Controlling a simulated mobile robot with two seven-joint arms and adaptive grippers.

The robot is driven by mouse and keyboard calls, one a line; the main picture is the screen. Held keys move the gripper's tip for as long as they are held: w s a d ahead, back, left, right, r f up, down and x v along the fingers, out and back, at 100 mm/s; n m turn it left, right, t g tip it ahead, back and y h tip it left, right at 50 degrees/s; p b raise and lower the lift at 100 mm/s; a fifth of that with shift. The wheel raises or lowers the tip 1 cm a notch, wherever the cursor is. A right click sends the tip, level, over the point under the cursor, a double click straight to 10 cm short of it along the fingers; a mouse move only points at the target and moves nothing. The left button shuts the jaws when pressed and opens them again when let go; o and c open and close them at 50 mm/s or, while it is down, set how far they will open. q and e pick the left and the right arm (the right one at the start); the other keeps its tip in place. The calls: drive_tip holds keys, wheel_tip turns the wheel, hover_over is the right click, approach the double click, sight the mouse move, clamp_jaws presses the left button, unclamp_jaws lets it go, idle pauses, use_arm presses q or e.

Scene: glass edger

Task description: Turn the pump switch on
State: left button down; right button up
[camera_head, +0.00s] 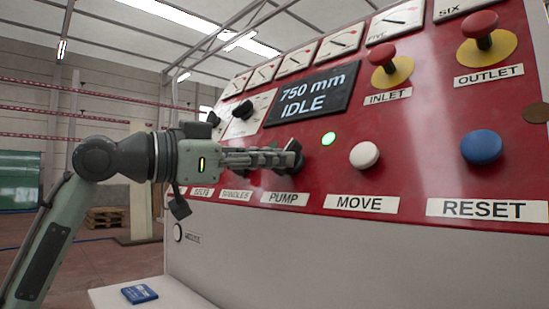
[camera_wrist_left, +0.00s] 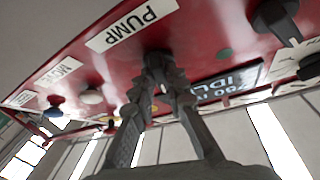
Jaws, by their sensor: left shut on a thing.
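The black pump switch (camera_head: 295,147) sits on the red panel above the PUMP label (camera_head: 284,199). My left gripper (camera_head: 283,158) comes in from the left and is shut on the switch. In the left wrist view the gripper's fingertips (camera_wrist_left: 160,84) close around the pump switch (camera_wrist_left: 156,57), which is mostly hidden between them. The PUMP label (camera_wrist_left: 133,24) shows just beside it. My right gripper is in neither view.
A green lamp (camera_head: 328,138) is lit right of the switch. The white MOVE button (camera_head: 364,155), blue RESET button (camera_head: 481,147) and red INLET button (camera_head: 382,54) are farther right. The display (camera_head: 311,94) reads 750 mm IDLE. Another black knob (camera_wrist_left: 276,20) is near the gripper.

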use_arm(q)
drive_tip(key=shift+w+a+m+g+h, duration=0.1)
drive_tip(key=shift+m+g+h, duration=0.2)
drive_tip(key=shift+m+g, duration=0.85)
drive_tip(key=shift+m+t, duration=0.25)
drive_tip(key=shift+m, duration=0.3)
drive_tip(key=c, duration=1.5)
unclamp_jaws()
drive_tip(key=shift+c, duration=0.2)
drive_tip(key=v, duration=1.2)
